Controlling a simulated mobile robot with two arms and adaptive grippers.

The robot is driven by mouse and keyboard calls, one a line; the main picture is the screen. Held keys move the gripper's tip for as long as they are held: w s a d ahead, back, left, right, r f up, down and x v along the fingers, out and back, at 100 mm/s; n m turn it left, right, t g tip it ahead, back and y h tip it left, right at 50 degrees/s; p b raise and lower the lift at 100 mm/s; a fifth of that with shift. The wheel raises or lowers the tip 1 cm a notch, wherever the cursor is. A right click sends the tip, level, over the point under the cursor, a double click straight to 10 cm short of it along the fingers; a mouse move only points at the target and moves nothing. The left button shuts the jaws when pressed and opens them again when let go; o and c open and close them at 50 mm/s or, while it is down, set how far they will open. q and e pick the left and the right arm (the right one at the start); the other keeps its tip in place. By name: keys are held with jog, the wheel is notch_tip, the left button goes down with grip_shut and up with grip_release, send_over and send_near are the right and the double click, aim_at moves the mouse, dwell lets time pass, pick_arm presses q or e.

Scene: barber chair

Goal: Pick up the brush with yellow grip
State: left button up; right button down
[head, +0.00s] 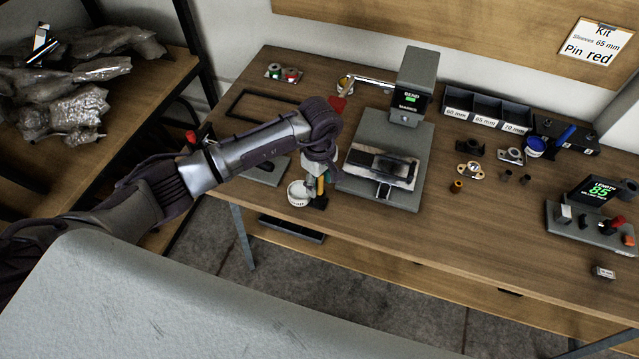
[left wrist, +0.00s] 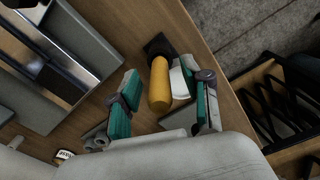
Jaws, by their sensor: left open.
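The brush with yellow grip (left wrist: 160,82) is in the left wrist view, its dark end pointing away from my wrist. My left gripper (left wrist: 164,92) is open, with one teal-padded finger on each side of the yellow grip. Gaps show between grip and pads; how far the brush is below the fingertips is hard to tell. In the head view my left gripper (head: 316,180) is over the table's front edge, and the yellow grip (head: 321,186) shows small and partly hidden beside it. My right gripper is not in view.
A white round container (head: 298,193) stands close beside the brush. A grey press (head: 415,90) with a flat base is just right of my gripper. A black tray (head: 291,230) is below the table edge.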

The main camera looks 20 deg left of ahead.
pick_arm(q)
jog(key=shift+c, duration=0.3)
grip_shut()
jog(key=shift+r, duration=0.1)
jog(key=shift+r+p, duration=0.35)
jog(key=shift+r, duration=0.2)
jog(key=r, duration=0.1)
jog(key=r+p, duration=0.2)
jog(key=shift+s+d+r, duration=0.25)
jog(key=shift+r, duration=0.1)
jog(key=s+d+r+p, duration=0.5)
jog(key=s+d+r, duration=0.1)
jog(key=s+d, duration=0.1)
jog(key=shift+s+d, duration=0.25)
jog(key=shift+s, duration=0.35)
